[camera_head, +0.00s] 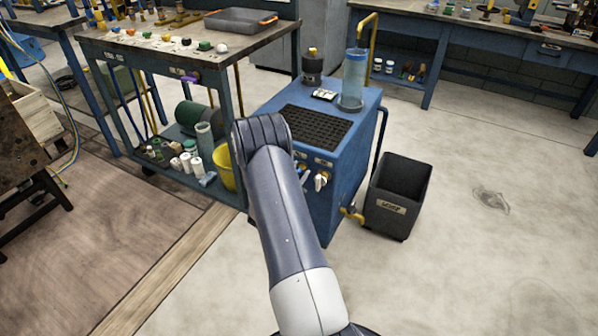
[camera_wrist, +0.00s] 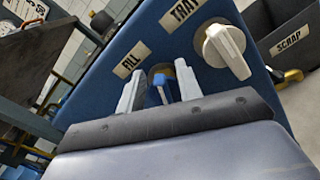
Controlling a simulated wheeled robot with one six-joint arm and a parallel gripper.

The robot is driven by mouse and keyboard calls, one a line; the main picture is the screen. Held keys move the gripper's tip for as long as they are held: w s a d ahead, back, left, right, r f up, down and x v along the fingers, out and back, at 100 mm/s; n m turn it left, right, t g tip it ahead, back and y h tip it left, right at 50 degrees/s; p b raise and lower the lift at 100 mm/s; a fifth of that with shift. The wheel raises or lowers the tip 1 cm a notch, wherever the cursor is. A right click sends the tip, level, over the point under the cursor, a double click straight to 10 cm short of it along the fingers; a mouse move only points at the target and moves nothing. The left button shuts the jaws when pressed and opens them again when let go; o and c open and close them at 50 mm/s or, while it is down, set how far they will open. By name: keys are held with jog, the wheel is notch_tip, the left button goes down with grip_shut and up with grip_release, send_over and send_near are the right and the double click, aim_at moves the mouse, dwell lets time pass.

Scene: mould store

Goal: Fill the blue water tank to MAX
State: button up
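The blue clear water tank (camera_head: 352,85) stands upright on the back right of a blue cabinet (camera_head: 345,170), under a yellow bent pipe (camera_head: 366,30). I cannot read its water level or a MAX mark. In the wrist view, the cabinet front has a FILL label (camera_wrist: 131,60) and a TRAY label (camera_wrist: 185,12). A blue FILL handle (camera_wrist: 162,88) shows between the two fingers of my gripper (camera_wrist: 160,92). The fingers are apart, with gaps beside the handle. A pale TRAY knob (camera_wrist: 226,50) is to the right. In the head view my arm hides the gripper.
A black SCRAP bin (camera_head: 397,195) stands on the floor right of the cabinet. A workbench (camera_head: 190,65) with small parts is at left, with a yellow bucket (camera_head: 226,170) below. The floor at right is clear.

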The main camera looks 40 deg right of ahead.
jog(key=p+v, duration=0.1)
jog(key=v, duration=0.9)
jog(key=shift+a, duration=0.2)
jog(key=shift+s, duration=0.1)
dwell(6.7)
